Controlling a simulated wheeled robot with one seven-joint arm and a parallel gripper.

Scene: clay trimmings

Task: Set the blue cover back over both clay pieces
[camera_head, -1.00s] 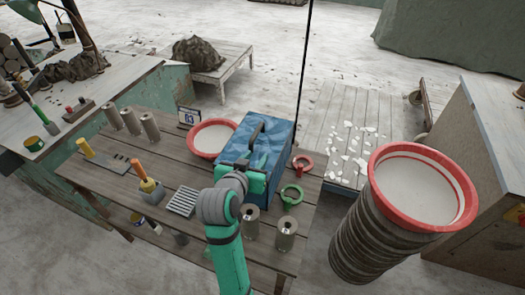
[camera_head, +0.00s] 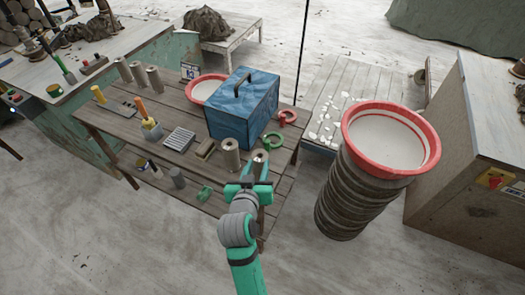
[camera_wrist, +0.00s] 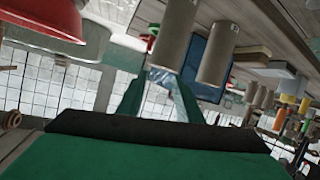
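The blue cover (camera_head: 243,105), a box shape with a dark handle on top, stands upright on the slatted table. It also shows in the wrist view (camera_wrist: 217,57), partly hidden by grey cylinders. No clay pieces can be made out; whether any lie under the cover cannot be told. My gripper (camera_head: 250,186) is at the table's front edge, apart from the cover and nearer to me. In the wrist view its green fingers (camera_wrist: 160,100) stand apart with nothing between them.
Two grey cylinders (camera_head: 230,155) stand between my gripper and the cover. A red-rimmed bowl (camera_head: 203,88) is behind the cover at left; red (camera_head: 287,117) and green (camera_head: 271,140) rings lie at right. A tall stack with a red-rimmed basin (camera_head: 390,140) stands right of the table.

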